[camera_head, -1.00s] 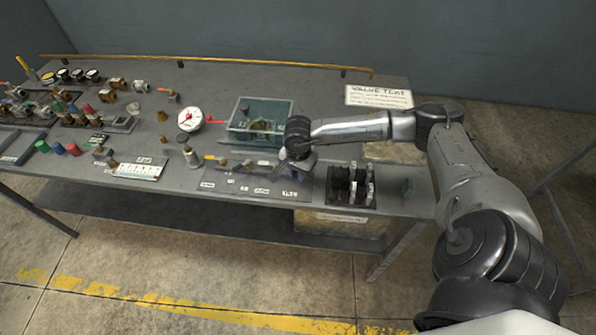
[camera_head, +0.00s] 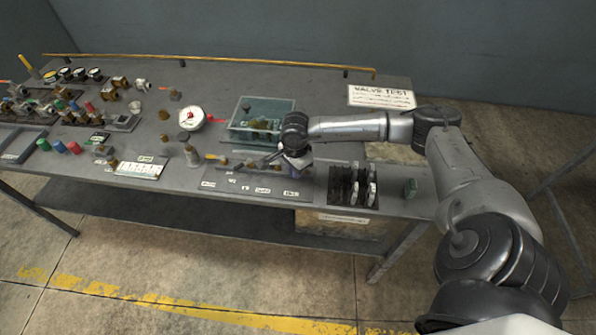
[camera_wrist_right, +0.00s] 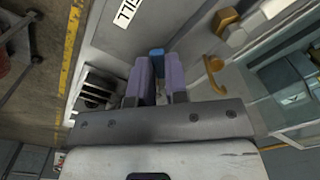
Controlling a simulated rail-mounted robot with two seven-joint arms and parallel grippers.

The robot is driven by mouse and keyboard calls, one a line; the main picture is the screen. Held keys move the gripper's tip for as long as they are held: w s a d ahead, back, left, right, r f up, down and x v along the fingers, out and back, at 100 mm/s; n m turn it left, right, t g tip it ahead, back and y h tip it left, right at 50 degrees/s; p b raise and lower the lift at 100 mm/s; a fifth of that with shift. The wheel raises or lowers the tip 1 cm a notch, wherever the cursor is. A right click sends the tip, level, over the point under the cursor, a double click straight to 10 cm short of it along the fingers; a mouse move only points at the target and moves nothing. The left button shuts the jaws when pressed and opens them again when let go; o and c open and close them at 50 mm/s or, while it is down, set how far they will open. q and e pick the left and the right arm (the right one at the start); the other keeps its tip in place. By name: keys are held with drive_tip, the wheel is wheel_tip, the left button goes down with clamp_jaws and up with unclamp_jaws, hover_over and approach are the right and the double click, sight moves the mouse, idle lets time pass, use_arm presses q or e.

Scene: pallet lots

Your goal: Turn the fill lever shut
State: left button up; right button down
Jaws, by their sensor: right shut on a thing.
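My right gripper (camera_head: 292,163) is over the right end of the grey labelled plate (camera_head: 225,183) at the table's front edge. In the right wrist view its two purple-grey fingers (camera_wrist_right: 159,78) are shut on a small blue piece, which I take for the fill lever (camera_wrist_right: 156,52). Only the blue end shows; the fingers hide the rest, and its angle cannot be told. A white label (camera_wrist_right: 127,12) reading FILL lies beside it. In the head view the gripper hides the lever. My left gripper is not in view.
A clear-walled tank (camera_head: 262,118) stands just behind the gripper. A dark rack (camera_head: 352,186) with upright plates is close to its right. A brass hook-shaped fitting (camera_wrist_right: 213,72) is near the fingers. A dial gauge (camera_head: 190,118) stands further left.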

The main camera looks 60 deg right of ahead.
drive_tip(key=m, duration=0.2)
drive_tip(key=w+m, duration=0.1)
drive_tip(key=shift+w+d+m, duration=0.1)
drive_tip(key=shift+d+m, duration=0.25)
drive_tip(key=shift+m, duration=0.05)
drive_tip(key=m, duration=0.3)
drive_tip(key=shift+w+d, duration=0.35)
drive_tip(key=shift+d, duration=0.05)
drive_tip(key=shift+w+d+m, duration=0.2)
drive_tip(key=shift+d+m, duration=0.1)
drive_tip(key=shift+m, duration=0.7)
drive_tip(key=shift+d+m, duration=0.1)
drive_tip(key=shift+m, duration=0.3)
drive_tip(key=c, duration=1.1)
unclamp_jaws()
